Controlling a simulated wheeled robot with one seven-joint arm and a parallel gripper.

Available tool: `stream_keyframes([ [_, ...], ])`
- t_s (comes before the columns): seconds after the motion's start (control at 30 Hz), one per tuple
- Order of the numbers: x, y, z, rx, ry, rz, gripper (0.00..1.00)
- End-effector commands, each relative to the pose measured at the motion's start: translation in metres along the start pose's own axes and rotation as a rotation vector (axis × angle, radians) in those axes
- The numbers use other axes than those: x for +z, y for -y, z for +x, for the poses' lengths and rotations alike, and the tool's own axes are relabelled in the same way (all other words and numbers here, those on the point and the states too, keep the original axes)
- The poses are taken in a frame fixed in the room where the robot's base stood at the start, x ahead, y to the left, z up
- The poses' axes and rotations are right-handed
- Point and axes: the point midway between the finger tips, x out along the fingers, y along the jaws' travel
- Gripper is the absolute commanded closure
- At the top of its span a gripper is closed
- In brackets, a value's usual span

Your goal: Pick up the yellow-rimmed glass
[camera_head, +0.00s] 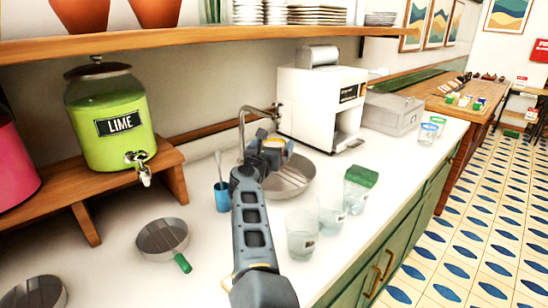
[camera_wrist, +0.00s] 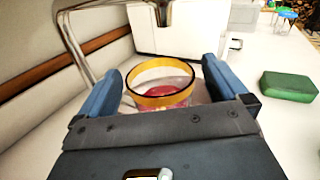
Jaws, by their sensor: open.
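The yellow-rimmed glass (camera_wrist: 165,97) is between the two blue fingers of my gripper (camera_wrist: 163,72) in the wrist view. The fingers are open, one on each side of the glass, with the rim in front of the gripper's body. Something reddish shows inside or through the glass. In the head view only a bit of the glass's yellow rim (camera_head: 274,143) shows between the fingertips of my gripper (camera_head: 275,141), by the sink basin. The glass's lower part is hidden by my gripper, so I cannot tell what it stands on.
The round metal sink basin (camera_head: 290,185) and faucet (camera_head: 243,125) are close by. Clear glasses (camera_head: 301,240) and a green sponge (camera_wrist: 289,86) lie to the right. A blue cup (camera_head: 222,197) stands left of my arm. A white machine (camera_head: 318,108) stands behind.

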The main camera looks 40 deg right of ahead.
Motion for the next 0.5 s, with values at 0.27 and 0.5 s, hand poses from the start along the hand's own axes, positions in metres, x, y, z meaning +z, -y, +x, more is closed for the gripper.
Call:
stream_keyframes([
  [0.27,-0.0015,0.0003,0.0135,0.000,0.000,-0.001,0.00],
  [0.5,-0.0015,0.0002,0.0131,0.000,0.000,-0.001,0.09],
])
